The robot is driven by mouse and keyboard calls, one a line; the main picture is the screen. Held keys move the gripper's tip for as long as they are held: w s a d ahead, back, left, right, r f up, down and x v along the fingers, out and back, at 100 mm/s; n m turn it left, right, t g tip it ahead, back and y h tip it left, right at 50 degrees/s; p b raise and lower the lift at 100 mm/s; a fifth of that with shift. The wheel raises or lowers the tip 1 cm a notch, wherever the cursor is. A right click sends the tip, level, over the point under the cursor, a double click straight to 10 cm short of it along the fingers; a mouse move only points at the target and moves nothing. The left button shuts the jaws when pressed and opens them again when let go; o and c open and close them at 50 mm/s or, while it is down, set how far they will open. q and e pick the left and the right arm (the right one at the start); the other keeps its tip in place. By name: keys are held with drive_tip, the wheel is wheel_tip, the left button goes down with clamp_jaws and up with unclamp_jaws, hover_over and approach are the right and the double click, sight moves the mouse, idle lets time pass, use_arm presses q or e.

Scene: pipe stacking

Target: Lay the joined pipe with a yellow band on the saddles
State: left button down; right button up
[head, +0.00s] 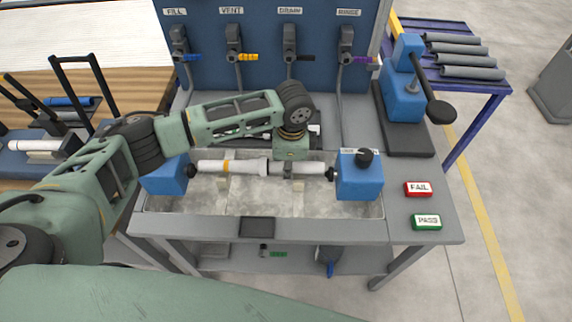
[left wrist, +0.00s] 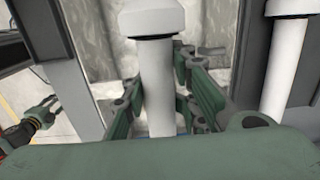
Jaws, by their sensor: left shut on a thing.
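The white joined pipe (head: 241,167) has a yellow band near its left end and a wider collar at its middle. It lies level across the grey trough, between the black tips of two blue blocks. My left gripper (head: 290,166) is shut on it right of the collar. In the left wrist view the pipe (left wrist: 155,75) runs between the green fingers (left wrist: 163,105). Pale saddles (head: 223,184) show under the pipe; I cannot tell whether it touches them. My right gripper (left wrist: 45,112) shows small at the left of the left wrist view; its jaw state is unclear.
The blue blocks (head: 164,180) (head: 360,178) stand at the trough's ends. A second white pipe (left wrist: 285,65) lies beside the held one in the wrist view. A blue lever press (head: 404,92) and FAIL (head: 418,189) and PASS (head: 426,222) buttons are on the right. Valves line the back panel.

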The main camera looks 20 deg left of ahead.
use_arm(q)
drive_tip(key=shift+s+d+f+g, duration=0.15)
drive_tip(key=shift+s+f, duration=0.35)
drive_tip(key=shift+s, duration=0.05)
drive_tip(key=shift+s+d+f+g, duration=0.15)
drive_tip(key=shift+s+f, duration=0.3)
drive_tip(key=shift+s, duration=0.05)
drive_tip(key=shift+s+a+f, duration=0.1)
drive_tip(key=shift+f, duration=0.1)
drive_tip(key=c, duration=1.6)
unclamp_jaws()
drive_tip(key=shift+a+f, duration=0.1)
drive_tip(key=shift+o, duration=1.3)
drive_tip(key=shift+w, duration=0.3)
